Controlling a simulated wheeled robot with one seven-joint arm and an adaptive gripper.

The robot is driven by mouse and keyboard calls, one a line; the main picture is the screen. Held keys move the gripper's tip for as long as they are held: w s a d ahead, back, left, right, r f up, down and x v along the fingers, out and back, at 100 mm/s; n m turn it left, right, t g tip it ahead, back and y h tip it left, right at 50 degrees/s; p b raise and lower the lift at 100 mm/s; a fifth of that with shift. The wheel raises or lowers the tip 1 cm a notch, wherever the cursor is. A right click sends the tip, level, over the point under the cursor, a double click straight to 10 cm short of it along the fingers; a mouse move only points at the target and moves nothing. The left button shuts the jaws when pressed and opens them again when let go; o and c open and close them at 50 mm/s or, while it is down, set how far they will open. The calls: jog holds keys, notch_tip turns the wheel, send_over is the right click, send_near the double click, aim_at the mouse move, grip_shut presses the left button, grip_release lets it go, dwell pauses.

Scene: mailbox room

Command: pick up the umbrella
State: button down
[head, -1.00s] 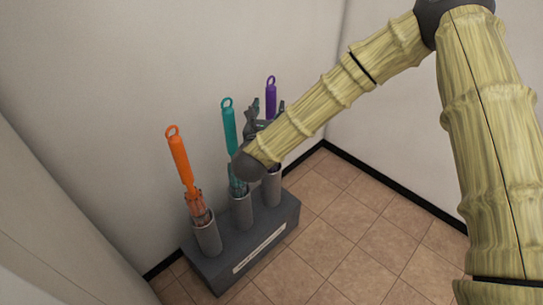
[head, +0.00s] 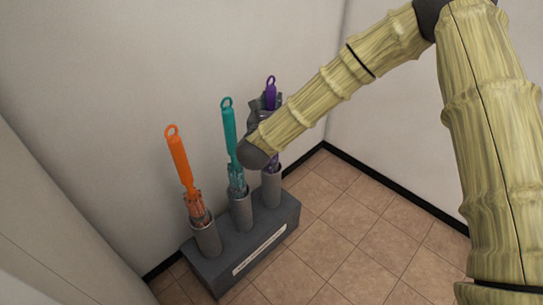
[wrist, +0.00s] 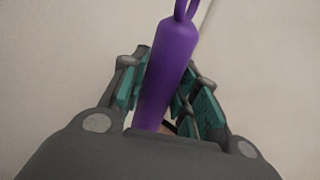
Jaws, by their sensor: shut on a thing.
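Three folded umbrellas stand upright in a grey stand (head: 262,247) in the corner. The purple umbrella (head: 270,92) is at the far right, the teal umbrella (head: 229,130) in the middle, the orange umbrella (head: 180,160) at the left. My gripper (head: 262,112) is at the purple umbrella's handle, partly hidden by my arm. In the wrist view, the purple handle (wrist: 168,70) stands between the teal-padded fingers of my gripper (wrist: 160,90), which is shut on it. The purple umbrella's lower end is still in its grey tube (head: 271,187).
The teal umbrella stands close to the left of my wrist. White walls (head: 110,70) rise behind and at the left of the stand. Tiled floor (head: 350,235) to the right is clear.

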jog(key=shift+r, duration=0.1)
notch_tip(320, 180, up, 27)
jog(key=p, duration=0.6)
dwell(0.8)
